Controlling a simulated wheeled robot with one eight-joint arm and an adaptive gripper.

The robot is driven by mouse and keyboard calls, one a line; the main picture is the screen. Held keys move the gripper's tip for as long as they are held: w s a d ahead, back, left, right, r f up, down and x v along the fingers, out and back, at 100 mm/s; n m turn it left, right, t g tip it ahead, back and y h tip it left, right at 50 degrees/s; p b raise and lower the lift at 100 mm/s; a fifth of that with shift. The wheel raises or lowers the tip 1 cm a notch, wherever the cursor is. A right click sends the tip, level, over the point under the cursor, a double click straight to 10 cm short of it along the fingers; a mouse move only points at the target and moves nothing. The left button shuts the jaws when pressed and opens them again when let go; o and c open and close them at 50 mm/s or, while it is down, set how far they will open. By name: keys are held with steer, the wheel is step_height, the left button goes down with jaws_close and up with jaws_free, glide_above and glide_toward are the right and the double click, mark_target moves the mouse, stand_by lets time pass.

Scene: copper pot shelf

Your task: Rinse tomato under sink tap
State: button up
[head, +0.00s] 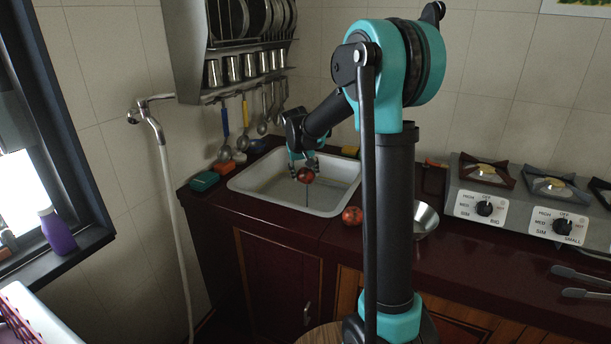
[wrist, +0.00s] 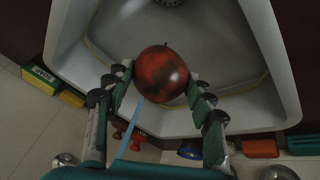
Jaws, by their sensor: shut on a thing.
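My gripper (head: 303,160) is shut on a red tomato (head: 306,175) and holds it over the basin of the white sink (head: 240,184). In the wrist view the tomato (wrist: 162,73) sits between the two fingertips, with the sink (wrist: 75,38) behind it. A second red tomato (head: 352,215) rests on the counter beside the sink's front right corner.
A steel bowl (head: 426,219) stands on the dark red counter (head: 480,285), right of the second tomato. A stove (head: 525,212) is farther right. A green sponge (head: 205,181) lies left of the sink. Utensils and a dish rack (head: 235,85) hang on the wall behind.

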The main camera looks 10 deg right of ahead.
steer(key=w+f, duration=0.1)
steer(key=w, duration=0.7)
steer(key=shift+w+d+f, duration=0.25)
steer(key=shift+d+f, duration=0.05)
steer(key=shift+f, duration=0.05)
stand_by(0.4)
steer(key=shift+d, duration=0.15)
steer(key=shift+d, duration=0.4)
steer(key=shift+a, duration=0.15)
steer(key=shift+a, duration=0.4)
steer(key=shift+d, duration=0.15)
stand_by(0.4)
steer(key=shift+d, duration=0.4)
steer(key=shift+s, duration=0.1)
